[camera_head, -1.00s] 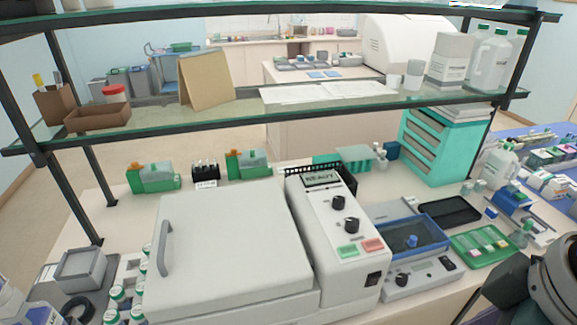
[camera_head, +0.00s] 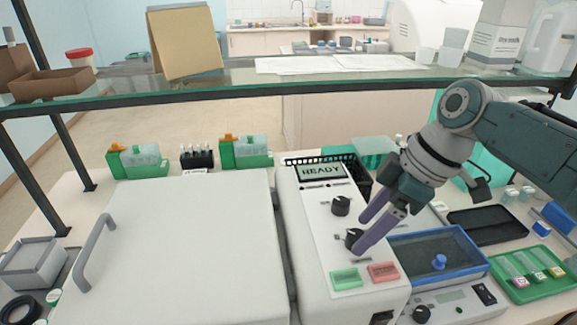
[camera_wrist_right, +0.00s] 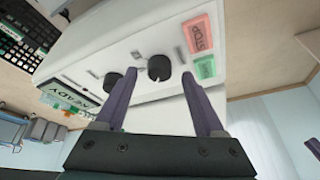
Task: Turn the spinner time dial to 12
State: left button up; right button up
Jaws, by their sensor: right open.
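The spinner is a large white machine with a closed lid (camera_head: 180,250) and a sloped control panel (camera_head: 318,228). Its display (camera_head: 320,172) reads READY. Two black dials sit below it, an upper dial (camera_head: 341,205) and a lower dial (camera_head: 355,239); their labels are too small to read. My right gripper (camera_head: 361,233) is open, its purple fingers reaching the panel from the right at the lower dial. In the right wrist view the lower dial (camera_wrist_right: 160,68) shows between the fingertips (camera_wrist_right: 159,76); contact cannot be told. The upper dial (camera_wrist_right: 112,82) lies just outside one finger. My left gripper is not in view.
Green (camera_head: 345,277) and red (camera_head: 383,272) buttons lie just below the lower dial. A blue-framed device (camera_head: 470,269) and a green slide tray (camera_head: 552,284) stand to the right. A glass shelf edge (camera_head: 230,97) crosses above the bench. A black basket (camera_head: 358,188) stands behind the panel.

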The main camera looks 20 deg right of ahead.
jog(key=shift+x, duration=0.8)
jog(key=shift+c, duration=0.3)
grip_shut()
